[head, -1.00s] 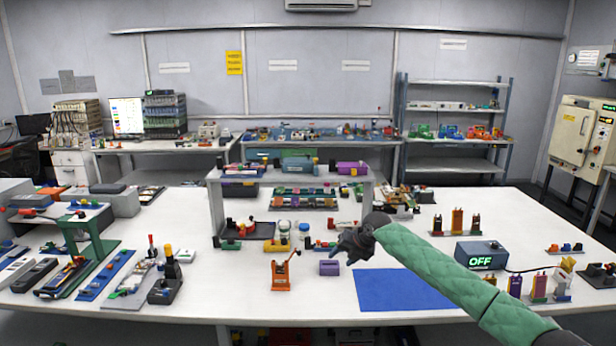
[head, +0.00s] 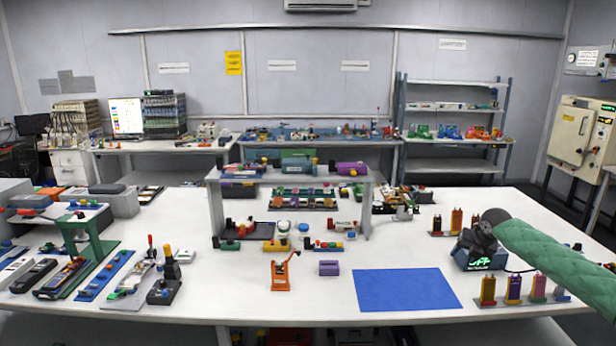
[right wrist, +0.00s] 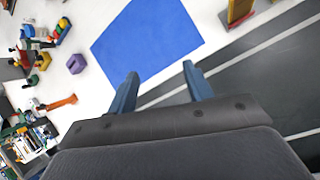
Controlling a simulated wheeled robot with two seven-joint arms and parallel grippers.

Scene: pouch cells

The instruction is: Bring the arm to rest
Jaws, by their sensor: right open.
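My right arm comes in from the right in the head view, wrapped in a green sleeve. Its gripper (head: 474,240) is over the right part of the table, in front of the dark box with the green display (head: 484,262) and partly covering it. In the right wrist view the two blue fingers of the right gripper (right wrist: 162,88) stand apart with nothing between them. The blue mat (head: 405,290) lies bare on the table, left of the gripper; it also shows in the right wrist view (right wrist: 146,38). My left gripper does not show.
A purple block (head: 329,268) and an orange stand (head: 281,275) are left of the mat. Several upright coloured cells (head: 513,290) stand near the right front edge, below my arm. A raised shelf (head: 216,205) stands mid-table. The table (head: 400,230) is clear behind the mat.

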